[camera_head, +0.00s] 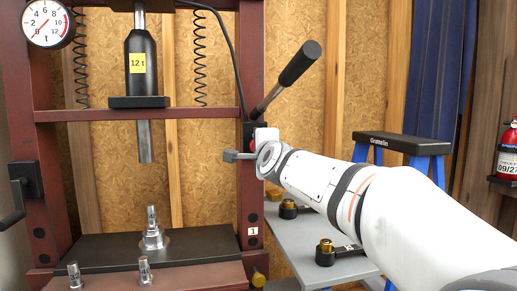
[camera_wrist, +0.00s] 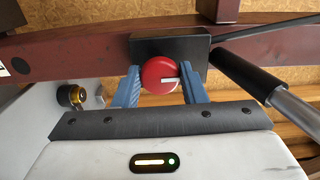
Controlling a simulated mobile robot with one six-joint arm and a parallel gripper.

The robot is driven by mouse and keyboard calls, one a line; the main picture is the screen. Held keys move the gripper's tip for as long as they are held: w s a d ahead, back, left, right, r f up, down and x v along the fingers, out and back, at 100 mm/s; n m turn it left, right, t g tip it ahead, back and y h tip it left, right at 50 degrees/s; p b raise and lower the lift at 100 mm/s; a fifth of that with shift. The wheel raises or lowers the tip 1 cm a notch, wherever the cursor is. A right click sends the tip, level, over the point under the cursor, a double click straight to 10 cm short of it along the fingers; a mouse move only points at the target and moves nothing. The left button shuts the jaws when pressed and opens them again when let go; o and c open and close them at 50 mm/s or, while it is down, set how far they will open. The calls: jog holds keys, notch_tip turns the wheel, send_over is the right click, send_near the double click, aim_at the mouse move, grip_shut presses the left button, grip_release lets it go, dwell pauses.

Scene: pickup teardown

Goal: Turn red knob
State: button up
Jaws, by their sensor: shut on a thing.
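The red knob (camera_wrist: 160,75) is round with a white line on its face, seen in the wrist view. It sits on a black box (camera_wrist: 195,46) on the press's dark red frame. My gripper (camera_wrist: 160,82) is shut on the knob, with one blue-grey finger on each side of it. In the head view, my gripper (camera_head: 245,155) is at the right post of the press, below the black box (camera_head: 249,134). The knob is mostly hidden there by my gripper and wrist.
A pump lever with a black grip (camera_head: 300,64) rises from the box, close above my arm. The press's right post (camera_head: 252,60) stands beside my gripper. A grey table (camera_head: 290,240) holds black parts with brass tops (camera_head: 325,252). A blue stepladder (camera_head: 430,165) stands behind my arm.

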jog(key=o, duration=1)
jog(key=v, duration=0.7)
jog(key=shift+s+d, duration=0.15)
jog(key=shift+s, duration=0.2)
